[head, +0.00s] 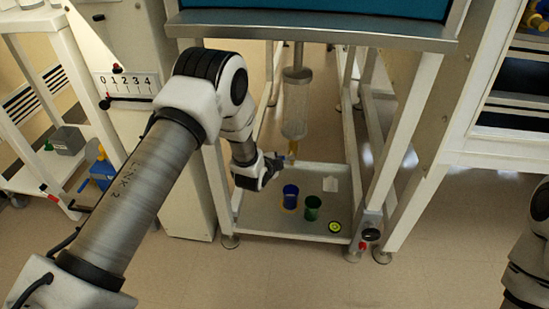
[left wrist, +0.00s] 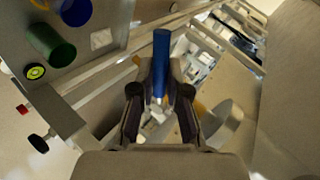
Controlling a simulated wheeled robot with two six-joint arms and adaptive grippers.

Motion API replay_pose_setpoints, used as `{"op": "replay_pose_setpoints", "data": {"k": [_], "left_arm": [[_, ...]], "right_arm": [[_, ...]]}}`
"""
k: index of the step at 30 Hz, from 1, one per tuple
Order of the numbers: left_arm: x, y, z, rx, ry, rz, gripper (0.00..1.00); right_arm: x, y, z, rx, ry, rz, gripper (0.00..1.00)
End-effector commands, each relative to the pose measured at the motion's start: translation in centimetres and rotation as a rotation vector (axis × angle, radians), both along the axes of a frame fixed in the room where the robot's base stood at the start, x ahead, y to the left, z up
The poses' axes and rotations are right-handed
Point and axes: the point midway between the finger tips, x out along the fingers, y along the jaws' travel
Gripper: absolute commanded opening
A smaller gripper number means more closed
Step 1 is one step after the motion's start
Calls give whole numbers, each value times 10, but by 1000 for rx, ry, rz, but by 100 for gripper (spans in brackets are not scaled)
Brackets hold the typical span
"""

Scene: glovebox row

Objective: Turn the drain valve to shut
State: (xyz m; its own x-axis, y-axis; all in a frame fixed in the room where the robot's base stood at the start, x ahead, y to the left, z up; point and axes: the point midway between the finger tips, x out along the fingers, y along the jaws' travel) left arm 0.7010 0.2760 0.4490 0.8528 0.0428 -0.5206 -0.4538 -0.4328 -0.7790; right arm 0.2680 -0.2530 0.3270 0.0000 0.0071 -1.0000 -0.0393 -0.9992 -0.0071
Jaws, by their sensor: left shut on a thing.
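The drain valve (head: 293,148) is a brass-coloured fitting under a clear cylinder (head: 294,105) that hangs below the glovebox. Its blue lever (left wrist: 161,52) sticks out between my left fingers in the left wrist view. My left gripper (head: 276,163) reaches the valve from the left in the head view. It also shows in the left wrist view (left wrist: 161,85), shut on the blue lever. The fingers hide part of the lever, and its exact angle to the pipe is hard to tell. Of my right arm only a part shows at the right edge; its gripper is out of view.
Below the valve, a shelf tray (head: 262,215) holds a blue cup (head: 290,197), a green cup (head: 312,208), a yellow-green disc (head: 335,226) and a white card (head: 330,184). White frame legs (head: 405,150) stand either side. A black knob (head: 372,235) sits on the right front leg.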

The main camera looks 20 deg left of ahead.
Motion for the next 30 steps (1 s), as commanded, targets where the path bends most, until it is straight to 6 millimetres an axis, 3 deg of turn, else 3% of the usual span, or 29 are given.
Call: {"op": "replay_pose_setpoints", "data": {"k": [1, 3, 12, 30], "left_arm": [[2, -1, 9, 39, 12, -3, 0], [3, -1, 11, 95, 29, -2, 0], [4, 0, 17, 278, 81, 0, 0], [4, 0, 18, 358, 103, 0, 0]], "right_arm": [[0, 0, 13, 0, 0, 0, 85], [0, 0, 21, 0, -1, 0, 85], [0, 0, 42, 0, -1, 0, 85], [0, 0, 49, 0, -1, 0, 85]]}}
